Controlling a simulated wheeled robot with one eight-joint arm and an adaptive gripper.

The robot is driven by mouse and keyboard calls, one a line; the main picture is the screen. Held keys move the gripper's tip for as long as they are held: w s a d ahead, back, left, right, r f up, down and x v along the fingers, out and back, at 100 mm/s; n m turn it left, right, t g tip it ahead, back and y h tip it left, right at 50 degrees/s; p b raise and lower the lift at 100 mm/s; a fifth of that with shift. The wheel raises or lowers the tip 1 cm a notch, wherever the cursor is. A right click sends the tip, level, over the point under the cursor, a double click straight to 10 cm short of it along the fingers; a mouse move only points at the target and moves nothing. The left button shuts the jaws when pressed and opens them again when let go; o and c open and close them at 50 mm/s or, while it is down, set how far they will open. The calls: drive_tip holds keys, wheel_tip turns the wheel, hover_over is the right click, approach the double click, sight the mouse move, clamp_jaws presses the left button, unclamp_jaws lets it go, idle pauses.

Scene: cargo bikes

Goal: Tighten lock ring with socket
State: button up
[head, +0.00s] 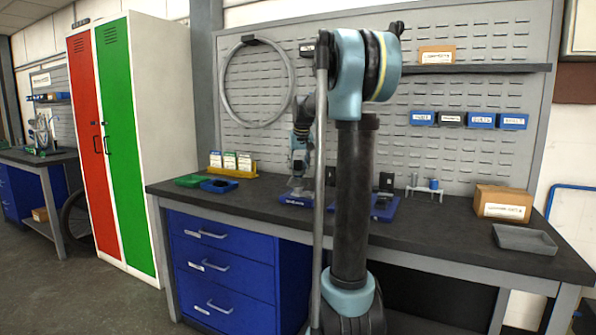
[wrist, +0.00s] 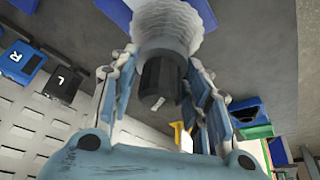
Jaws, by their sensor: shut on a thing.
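In the wrist view, my gripper (wrist: 163,64) is shut on a dark cylindrical socket (wrist: 159,80), with one finger on each side. The socket's far end is against or very close to a pale grey ribbed round part (wrist: 170,18); I cannot tell whether they are engaged. No lock ring can be made out; it may be hidden by the socket. In the head view, my gripper (head: 298,158) is small and partly behind my arm, just above a blue base (head: 296,200) on the workbench (head: 440,235). The held socket is not clear there.
A second blue base (head: 385,210) stands right of my arm. Green (head: 193,181) and blue (head: 219,186) trays and a yellow rack (head: 240,173) lie left. A small stand (head: 424,191), cardboard box (head: 502,203) and grey tray (head: 525,240) are right. A pegboard (head: 460,160) closes the back.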

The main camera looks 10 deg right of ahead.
drive_tip(key=shift+s+f, duration=0.1)
idle(0.3)
drive_tip(key=shift+d+m+g+h, duration=0.1)
drive_tip(key=shift+m+h, duration=0.3)
drive_tip(key=shift+m, duration=0.75)
drive_tip(key=shift+a+m+g+h, duration=0.1)
drive_tip(key=shift+m+h, duration=0.3)
drive_tip(key=shift+m, duration=0.7)
drive_tip(key=shift+d+m+g+h, duration=0.1)
drive_tip(key=shift+m+h, duration=0.3)
drive_tip(key=shift+m, duration=0.75)
drive_tip(key=m+g+h, duration=0.1)
drive_tip(key=m, duration=0.2)
drive_tip(key=shift+m+g+h, duration=0.4)
drive_tip(key=shift+m, duration=1.3)
drive_tip(key=shift+r, duration=1)
clamp_jaws()
